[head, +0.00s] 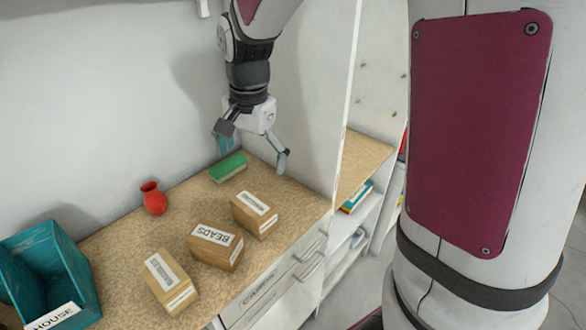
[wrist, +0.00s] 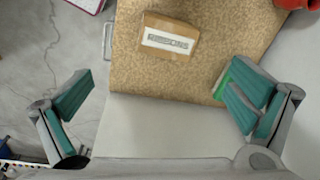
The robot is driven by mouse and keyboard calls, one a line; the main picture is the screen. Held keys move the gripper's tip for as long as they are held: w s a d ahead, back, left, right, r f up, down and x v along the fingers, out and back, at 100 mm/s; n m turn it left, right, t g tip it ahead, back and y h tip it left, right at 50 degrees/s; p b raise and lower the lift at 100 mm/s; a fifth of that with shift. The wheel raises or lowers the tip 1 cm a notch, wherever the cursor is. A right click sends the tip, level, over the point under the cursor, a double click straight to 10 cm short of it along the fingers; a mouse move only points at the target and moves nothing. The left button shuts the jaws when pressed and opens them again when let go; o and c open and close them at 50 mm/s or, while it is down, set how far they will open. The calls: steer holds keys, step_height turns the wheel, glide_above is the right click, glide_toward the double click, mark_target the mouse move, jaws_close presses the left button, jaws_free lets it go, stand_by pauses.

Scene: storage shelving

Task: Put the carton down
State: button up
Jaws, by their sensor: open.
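Three brown cartons with white labels stand on the speckled tan shelf top. One carton (head: 245,225) is at the right, one marked BEADS (head: 222,257) is in the middle, and one (head: 160,290) is at the front left. My gripper (head: 252,147) is open and empty, raised above the back right of the top, apart from every carton. In the wrist view a carton labelled RIBBONS (wrist: 168,58) stands beyond the spread fingers (wrist: 156,95), with nothing between them. I cannot tell for certain which head-view carton this is.
A green-topped box (head: 228,167) lies near the back wall below my gripper. A red vase (head: 153,198) stands left of it. A teal bin marked HOUSE (head: 75,262) is at the far left. A white upright panel (head: 325,120) bounds the top on the right.

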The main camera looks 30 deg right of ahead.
steer(key=s+r+n+t, duration=0.2)
steer(key=s+r+n, duration=0.3)
steer(key=s, duration=0.5)
steer(key=s+r+n+t, duration=0.2)
steer(key=s+r+n, duration=0.4)
steer(key=s, duration=0.3)
steer(key=shift+s, duration=0.4)
steer(key=shift+c, duration=0.6)
